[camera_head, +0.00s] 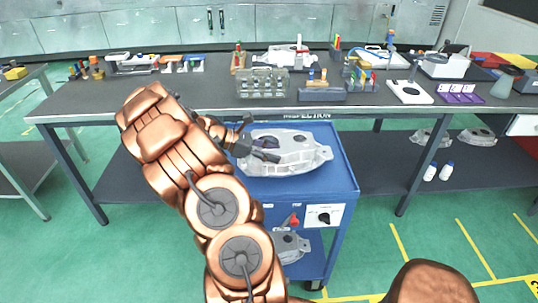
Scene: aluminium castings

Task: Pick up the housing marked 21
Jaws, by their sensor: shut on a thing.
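A grey cast aluminium housing (300,152) is at the top of the blue cart (344,178). I cannot read any number on it from here. My gripper (262,148) reaches in from the left at the housing's upper left side and is shut on it. The fingers cover part of that side, and I cannot tell whether the housing is clear of the cart top. A second grey housing (290,247) lies on the cart's lower shelf, partly hidden by my arm.
A long grey inspection bench (225,103) stands behind the cart, bearing several tools, a fixture block (262,84) and a scale (410,92). More castings (478,136) and white bottles (446,171) sit on its lower shelf. Green floor with yellow lines is open at right.

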